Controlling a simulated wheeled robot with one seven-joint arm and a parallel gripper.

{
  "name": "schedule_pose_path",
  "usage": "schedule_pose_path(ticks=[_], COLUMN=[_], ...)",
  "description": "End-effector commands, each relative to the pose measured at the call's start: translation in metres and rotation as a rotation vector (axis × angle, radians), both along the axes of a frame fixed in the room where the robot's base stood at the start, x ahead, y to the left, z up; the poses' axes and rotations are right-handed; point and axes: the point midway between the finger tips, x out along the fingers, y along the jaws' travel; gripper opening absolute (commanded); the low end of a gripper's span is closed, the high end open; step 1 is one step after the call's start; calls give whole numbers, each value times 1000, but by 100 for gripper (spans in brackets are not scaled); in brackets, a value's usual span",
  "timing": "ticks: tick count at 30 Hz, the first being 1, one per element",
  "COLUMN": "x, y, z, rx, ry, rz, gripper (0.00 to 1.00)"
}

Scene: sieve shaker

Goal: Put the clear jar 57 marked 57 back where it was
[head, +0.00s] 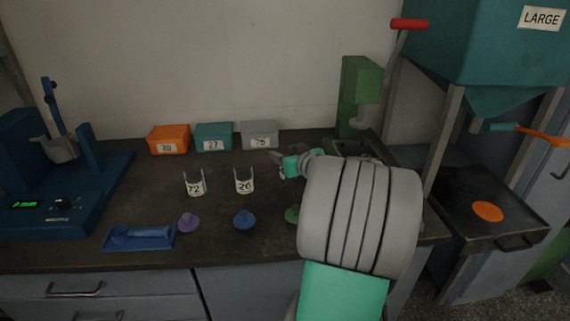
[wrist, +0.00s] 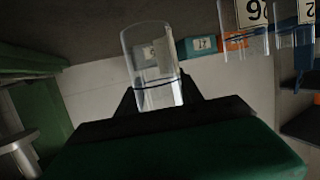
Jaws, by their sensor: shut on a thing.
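A clear jar (wrist: 148,48) stands out between the black fingers of my gripper (wrist: 158,98) in the wrist view. The gripper is shut on it. No number shows on its visible side, so I cannot read a 57. In the head view my gripper (head: 284,160) is over the bench, right of the jar marked 26 (head: 244,181); the held jar cannot be made out there, and my arm hides the bench to the right. The jar marked 72 (head: 194,184) stands upright further left.
Purple (head: 188,223), blue (head: 245,219) and green (head: 292,214) lids lie in front of the jars, the green one partly behind my arm. Orange (head: 168,139), teal (head: 213,137) and grey (head: 259,134) boxes stand at the back. A green machine (head: 360,95) rises behind my gripper.

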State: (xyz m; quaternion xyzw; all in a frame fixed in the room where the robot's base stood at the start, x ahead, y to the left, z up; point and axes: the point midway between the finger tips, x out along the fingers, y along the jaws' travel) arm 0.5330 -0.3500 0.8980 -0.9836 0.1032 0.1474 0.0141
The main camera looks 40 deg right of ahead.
Motion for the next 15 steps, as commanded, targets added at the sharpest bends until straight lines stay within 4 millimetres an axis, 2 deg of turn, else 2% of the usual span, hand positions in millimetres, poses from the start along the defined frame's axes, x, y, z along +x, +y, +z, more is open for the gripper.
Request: schedule_pose_path(ticks=[1, 4, 15], x=[-1, -1, -1], y=[1, 1, 1], z=[-14, -29, -33], rx=[5, 4, 1], ry=[4, 3, 2], rz=[1, 0, 0], gripper=[0, 0, 0])
